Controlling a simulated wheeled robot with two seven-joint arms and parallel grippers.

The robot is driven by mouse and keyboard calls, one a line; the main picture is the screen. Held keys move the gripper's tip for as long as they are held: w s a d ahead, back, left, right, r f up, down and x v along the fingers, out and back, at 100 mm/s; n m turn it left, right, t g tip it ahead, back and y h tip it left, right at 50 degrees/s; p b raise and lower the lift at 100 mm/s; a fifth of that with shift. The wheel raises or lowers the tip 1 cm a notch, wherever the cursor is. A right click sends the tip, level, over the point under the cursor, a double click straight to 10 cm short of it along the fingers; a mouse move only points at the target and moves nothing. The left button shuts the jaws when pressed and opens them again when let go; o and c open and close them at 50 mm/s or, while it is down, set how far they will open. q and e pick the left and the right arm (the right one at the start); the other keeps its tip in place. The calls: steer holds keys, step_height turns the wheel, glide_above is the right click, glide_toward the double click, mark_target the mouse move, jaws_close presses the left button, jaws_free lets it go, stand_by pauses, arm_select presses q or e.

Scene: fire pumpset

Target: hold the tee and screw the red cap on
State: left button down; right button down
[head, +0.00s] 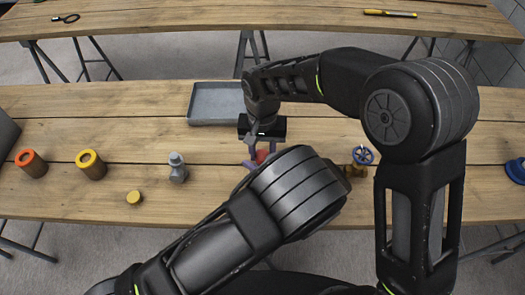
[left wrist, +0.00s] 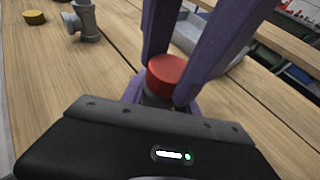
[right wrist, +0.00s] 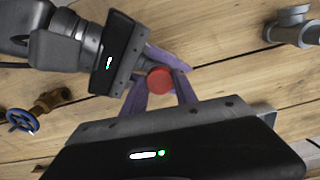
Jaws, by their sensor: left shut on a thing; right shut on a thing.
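The red cap (head: 262,157) sits between both grippers' purple fingers, just beyond my left arm; it also shows in the left wrist view (left wrist: 167,70) and right wrist view (right wrist: 160,80). My right gripper (right wrist: 161,88) is shut on the cap, a finger on each side. My left gripper (left wrist: 165,100) is shut on a dark grey fitting (left wrist: 153,98) directly under the cap. This fitting, apparently the tee, is mostly hidden, and whether the cap is threaded on cannot be seen. In the head view my left arm hides most of the left gripper.
A grey tray (head: 214,103) lies behind. A brass valve with a blue wheel (head: 361,158) is at right.

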steer(key=m, duration=0.5)
steer(key=shift+m, duration=0.3)
steer(key=m, duration=0.3)
steer(key=c, duration=1)
jaws_free()
steer(key=shift+o, duration=0.2)
steer(key=shift+r, duration=0.1)
steer(key=shift+r, duration=2.15)
steer(key=shift+c, duration=0.5)
